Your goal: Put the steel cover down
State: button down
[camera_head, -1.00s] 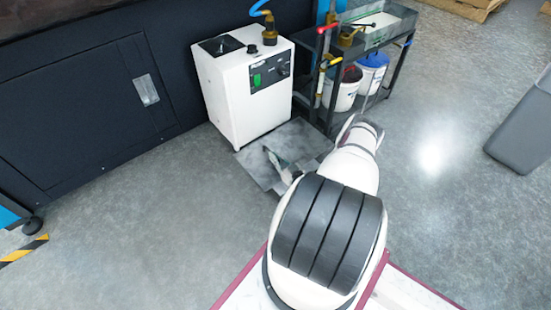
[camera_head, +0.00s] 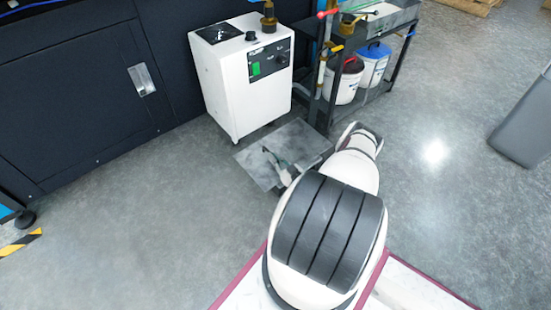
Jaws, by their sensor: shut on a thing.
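The steel cover (camera_head: 257,170) is a flat, mottled grey plate in front of the white machine, left of my arm's wrist. My gripper (camera_head: 272,157) shows small and partly over the plate, shut on it. My own arm hides part of the gripper and the plate's near right side. I cannot tell how high the plate is above the floor.
A white machine (camera_head: 245,85) on casters stands just behind the plate. A dark cart (camera_head: 325,98) with white buckets (camera_head: 345,82) is to its right. A grey bin (camera_head: 525,128) stands at far right. The floor (camera_head: 130,220) at left is clear.

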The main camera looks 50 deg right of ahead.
jog(key=shift+f, duration=0.45)
dwell(0.3)
jog(key=c, duration=1.6)
grip_release()
jog(key=shift+c, duration=0.2)
jog(key=shift+f, duration=0.1)
